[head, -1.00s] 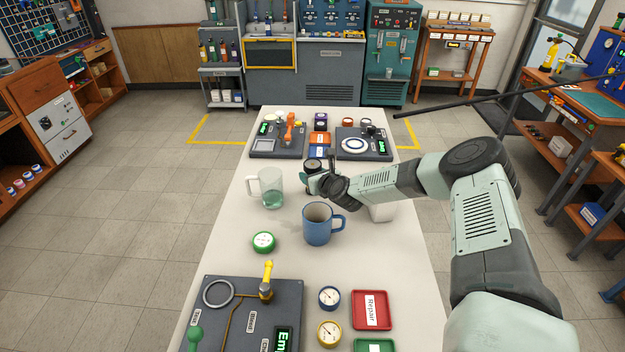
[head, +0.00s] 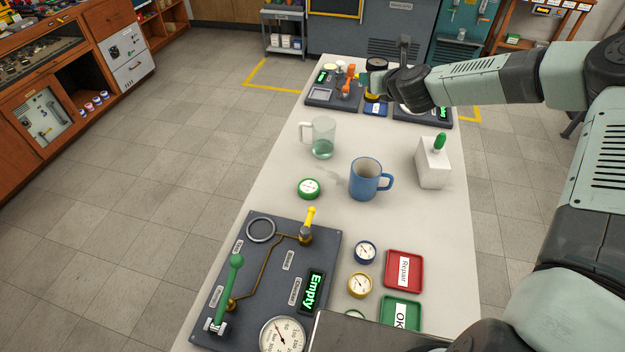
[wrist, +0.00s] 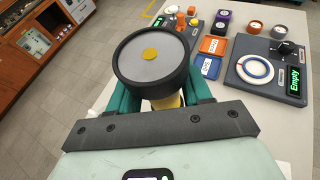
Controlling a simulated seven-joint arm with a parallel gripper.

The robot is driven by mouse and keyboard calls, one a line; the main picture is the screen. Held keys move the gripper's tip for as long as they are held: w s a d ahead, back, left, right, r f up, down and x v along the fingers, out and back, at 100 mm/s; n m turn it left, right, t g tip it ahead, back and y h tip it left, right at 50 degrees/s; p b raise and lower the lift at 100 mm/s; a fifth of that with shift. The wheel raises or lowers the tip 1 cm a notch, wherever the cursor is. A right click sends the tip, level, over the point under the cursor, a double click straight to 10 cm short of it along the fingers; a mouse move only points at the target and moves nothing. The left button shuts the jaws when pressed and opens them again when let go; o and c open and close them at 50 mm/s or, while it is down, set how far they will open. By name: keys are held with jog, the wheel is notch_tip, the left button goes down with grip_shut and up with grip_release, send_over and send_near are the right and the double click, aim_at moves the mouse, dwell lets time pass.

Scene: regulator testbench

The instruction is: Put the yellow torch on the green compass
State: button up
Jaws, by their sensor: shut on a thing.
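My gripper (head: 372,84) is shut on the yellow torch (wrist: 152,60), held upright above the table's far part. In the wrist view the torch's wide black head has a grey face with a yellow dot. A bit of yellow body shows below it between the teal fingers; the rest is hidden. A round green disc with a pale face (head: 309,188), which looks like the green compass, lies flat on the table left of the blue mug. It is well apart from my gripper, nearer the camera. Another green-rimmed round thing (head: 355,316) is partly cut off by my arm.
A blue mug (head: 365,181), a clear glass mug (head: 322,139) and a white block with a green-topped piece (head: 432,165) stand mid-table. A dark panel with levers (head: 262,285) lies in front, beside red (head: 404,270) and green trays. More panels lie at the far end.

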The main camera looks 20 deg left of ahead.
jog(key=s+a+f+n+g+y, duration=0.1)
jog(key=s+a, duration=0.5)
jog(key=s, duration=0.2)
jog(key=n+g+y, duration=0.1)
jog(key=n+y, duration=0.1)
send_over(309, 186)
jog(key=shift+f, duration=6.9)
jog(key=shift+f, duration=0.15)
jog(key=o, duration=1.3)
